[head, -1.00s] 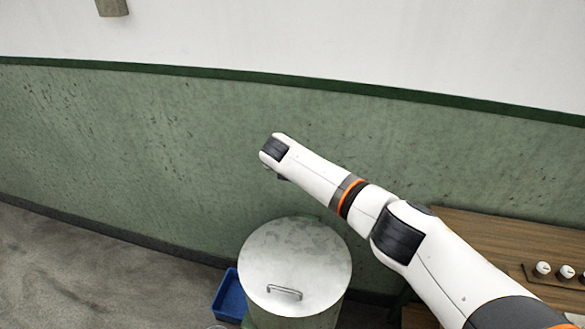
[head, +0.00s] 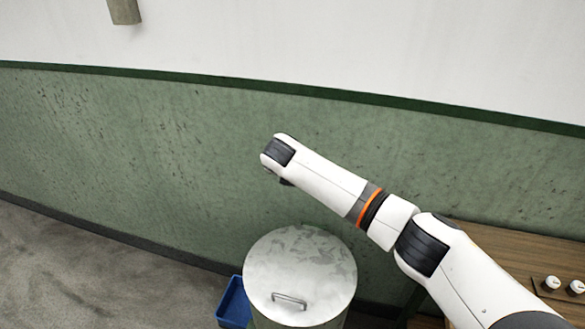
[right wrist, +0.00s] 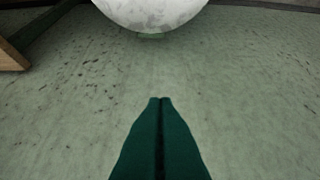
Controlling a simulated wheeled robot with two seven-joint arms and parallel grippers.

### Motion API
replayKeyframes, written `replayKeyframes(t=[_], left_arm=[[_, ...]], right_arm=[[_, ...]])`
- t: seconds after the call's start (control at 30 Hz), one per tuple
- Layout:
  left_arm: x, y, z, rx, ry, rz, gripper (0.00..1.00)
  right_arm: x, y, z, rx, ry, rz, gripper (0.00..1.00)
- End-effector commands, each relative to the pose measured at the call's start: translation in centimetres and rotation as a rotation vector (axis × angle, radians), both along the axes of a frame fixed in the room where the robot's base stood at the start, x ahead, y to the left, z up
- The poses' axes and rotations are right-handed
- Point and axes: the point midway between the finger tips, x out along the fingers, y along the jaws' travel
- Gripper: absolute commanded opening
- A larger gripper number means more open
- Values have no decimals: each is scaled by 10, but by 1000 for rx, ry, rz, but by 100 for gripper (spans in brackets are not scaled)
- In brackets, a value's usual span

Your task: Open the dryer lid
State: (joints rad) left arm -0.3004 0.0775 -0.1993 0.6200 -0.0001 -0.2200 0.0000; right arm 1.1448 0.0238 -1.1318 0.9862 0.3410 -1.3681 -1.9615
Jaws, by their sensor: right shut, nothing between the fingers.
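The dryer is a round drum with a closed grey metal lid (head: 301,262) at the bottom centre of the head view. A bar handle (head: 289,301) sits on the near part of the lid. In the right wrist view part of the lid (right wrist: 150,12) shows at the top edge. My right gripper (right wrist: 160,100) has its two dark green fingers together, empty and apart from the lid. In the head view my right arm reaches in from the right above the lid, and its gripper is hidden there. My left gripper is in neither view.
A blue bin (head: 234,303) stands on the floor left of the dryer. A wooden table (head: 510,254) with small white-topped items (head: 551,283) is at the right. A green and white wall (head: 150,160) runs behind. Grey floor at left is clear.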

Motion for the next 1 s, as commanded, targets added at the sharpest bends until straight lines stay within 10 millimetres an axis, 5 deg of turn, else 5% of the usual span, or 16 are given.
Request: replayKeyframes(t=[0.3, 0.57, 0.77, 1.0], left_arm=[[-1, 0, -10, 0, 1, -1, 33], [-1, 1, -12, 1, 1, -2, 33], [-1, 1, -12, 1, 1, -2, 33], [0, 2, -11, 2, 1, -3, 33]], right_arm=[[-32, 10, 40, 0, -1, 1, 0], [-43, 13, 51, 2, 2, -3, 0], [-72, 27, 11, 161, 45, -75, 0], [-157, 37, -65, 611, 163, -428, 0]])
